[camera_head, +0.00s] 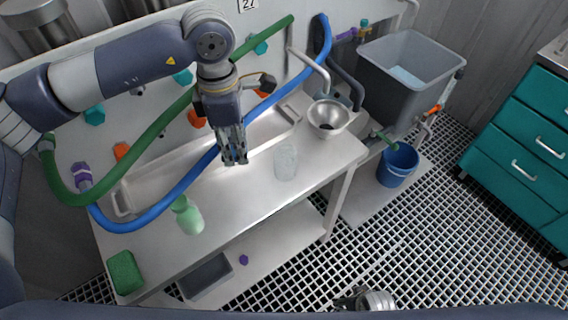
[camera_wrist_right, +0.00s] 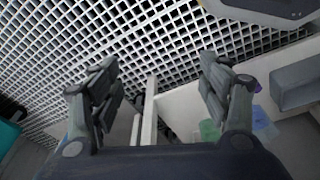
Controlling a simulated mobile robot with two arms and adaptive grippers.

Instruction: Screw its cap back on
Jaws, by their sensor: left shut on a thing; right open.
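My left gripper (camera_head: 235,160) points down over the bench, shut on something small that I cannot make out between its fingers. A clear, pale jar (camera_head: 286,162) stands on the bench just to its right, apart from it. A green bottle (camera_head: 188,216) stands on the bench to the lower left. No cap shows clearly. A small purple piece (camera_head: 244,259) lies on the lower shelf; I cannot tell whether it is a cap. My right gripper (camera_wrist_right: 160,85) is open and empty in the right wrist view, above the floor grating.
The bench (camera_head: 228,205) has bare room between bottle and jar. A metal funnel bowl (camera_head: 327,118) is at its right end, and a green sponge (camera_head: 125,272) at its left. Blue and green hoses cross behind. A blue bucket (camera_head: 398,165) stands right.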

